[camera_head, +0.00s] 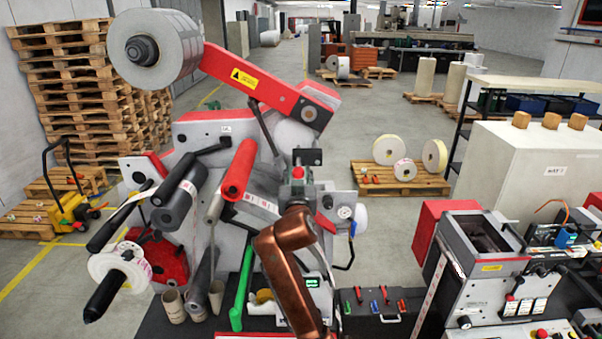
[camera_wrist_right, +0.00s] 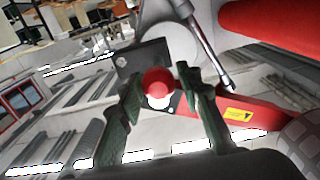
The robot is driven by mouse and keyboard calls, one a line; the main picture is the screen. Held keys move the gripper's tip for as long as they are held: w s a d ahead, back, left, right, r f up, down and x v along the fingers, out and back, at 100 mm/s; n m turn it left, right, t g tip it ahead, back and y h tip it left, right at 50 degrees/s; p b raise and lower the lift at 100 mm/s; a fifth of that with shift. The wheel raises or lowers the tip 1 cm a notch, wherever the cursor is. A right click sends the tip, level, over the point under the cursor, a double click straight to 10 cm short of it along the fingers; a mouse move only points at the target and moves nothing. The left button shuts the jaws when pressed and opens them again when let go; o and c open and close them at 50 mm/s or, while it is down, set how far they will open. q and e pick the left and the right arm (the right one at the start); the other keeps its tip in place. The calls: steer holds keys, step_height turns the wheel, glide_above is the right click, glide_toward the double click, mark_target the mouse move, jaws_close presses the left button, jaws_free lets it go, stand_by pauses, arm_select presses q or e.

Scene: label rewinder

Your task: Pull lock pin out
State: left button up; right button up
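The lock pin's round red knob (camera_wrist_right: 157,82) shows in the right wrist view, with a pale part just below it. It also shows in the head view (camera_head: 298,172), in front of the rewinder's black bracket (camera_head: 307,157). My right gripper (camera_wrist_right: 159,78) has its two dark green fingers spread, one on each side of the knob. A gap shows on both sides, so the fingers look open and not touching it. In the head view my copper right arm reaches up to the knob and hides part of the machine there. My left gripper is not in view.
The rewinder's red arm (camera_head: 262,82) carries a large label roll (camera_head: 172,52) above left. A red roller (camera_head: 239,169) is close left of the knob. A grey machine (camera_head: 476,270) stands further right.

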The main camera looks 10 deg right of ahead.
steer(key=shift+o, duration=1)
steer(key=shift+r, duration=0.1)
steer(key=shift+d, duration=0.1)
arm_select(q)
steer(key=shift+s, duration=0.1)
arm_select(e)
steer(key=s+a, duration=0.2)
steer(key=s, duration=0.9)
steer(key=shift+s+a, duration=0.25)
steer(key=shift+s, duration=0.15)
